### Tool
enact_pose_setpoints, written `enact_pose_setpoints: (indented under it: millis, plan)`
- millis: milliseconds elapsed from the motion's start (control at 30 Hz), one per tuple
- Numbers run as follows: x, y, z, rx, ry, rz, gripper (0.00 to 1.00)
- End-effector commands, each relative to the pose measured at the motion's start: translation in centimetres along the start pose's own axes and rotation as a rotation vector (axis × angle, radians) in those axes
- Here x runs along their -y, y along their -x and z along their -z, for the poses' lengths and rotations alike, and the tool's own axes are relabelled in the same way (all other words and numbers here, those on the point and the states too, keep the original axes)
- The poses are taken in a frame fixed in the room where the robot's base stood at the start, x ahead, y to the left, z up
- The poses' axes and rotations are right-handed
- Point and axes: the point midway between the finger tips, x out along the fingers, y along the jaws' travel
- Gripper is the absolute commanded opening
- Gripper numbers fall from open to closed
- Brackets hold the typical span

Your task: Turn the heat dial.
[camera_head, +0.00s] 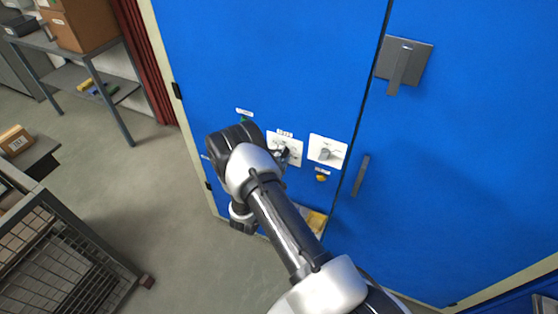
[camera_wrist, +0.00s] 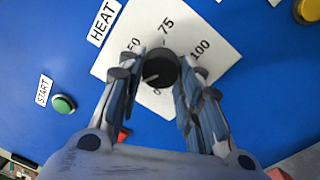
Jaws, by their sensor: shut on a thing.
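The heat dial (camera_wrist: 161,66) is a round black knob on a white scale plate (camera_wrist: 205,28) on a blue panel. The plate carries the marks 50, 75 and 100, and a HEAT label (camera_wrist: 104,21) sits beside it. My gripper (camera_wrist: 158,70) is shut on the dial, one finger on each side of the knob. A pale line shows on the knob's face; which mark it points to is unclear. In the head view the heat plate (camera_head: 292,159) is partly hidden by my gripper (camera_head: 282,154).
A second plate with a grey knob (camera_head: 325,154) is to the right, above a yellow button (camera_head: 321,178). A green START button (camera_wrist: 63,103) and a red part (camera_wrist: 123,134) are near the dial. A door handle (camera_head: 400,68) sticks out at upper right. A wire cage (camera_head: 62,258) stands at lower left.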

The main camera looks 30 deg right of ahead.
Motion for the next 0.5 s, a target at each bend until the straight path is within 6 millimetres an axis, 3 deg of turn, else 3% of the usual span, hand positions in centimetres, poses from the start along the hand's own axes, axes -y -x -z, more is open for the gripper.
enact_pose_setpoints:
  millis: [500]
  plan:
    - [0.06,0.04,0.04,0.004,-0.083,0.001,0.09]
